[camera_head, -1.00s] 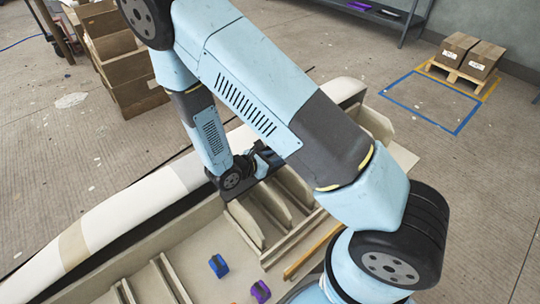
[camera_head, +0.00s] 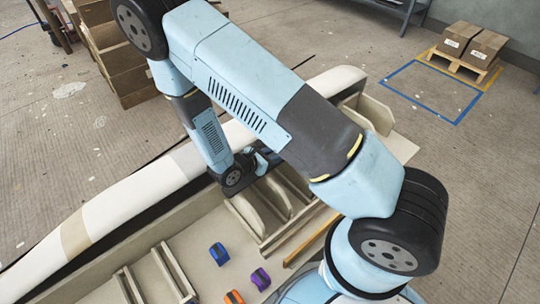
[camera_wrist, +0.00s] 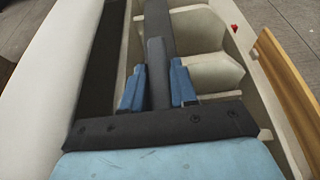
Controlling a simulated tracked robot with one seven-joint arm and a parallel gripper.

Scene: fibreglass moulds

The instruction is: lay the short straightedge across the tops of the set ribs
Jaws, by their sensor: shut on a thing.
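My gripper (camera_wrist: 157,76) has its two blue fingers on either side of a dark grey bar, which looks like the short straightedge (camera_wrist: 156,52), and is shut on it. The bar points away from me, above the mould. The set ribs (camera_wrist: 214,74) are cream panels with curved edges, just right of the bar in the wrist view. In the head view, ribs (camera_head: 249,216) stand side by side in the mould, below and right of my wrist. My arm hides part of them, and the straightedge is hardly visible there. I cannot tell whether the bar touches any rib.
The mould has a white rounded flange (camera_head: 110,212) along its left side. A wooden strip (camera_head: 311,238) lies right of the ribs. Blue (camera_head: 219,254), purple (camera_head: 260,279) and orange (camera_head: 234,297) small pieces lie on the mould floor. Boxes on a pallet (camera_head: 458,62) stand far off.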

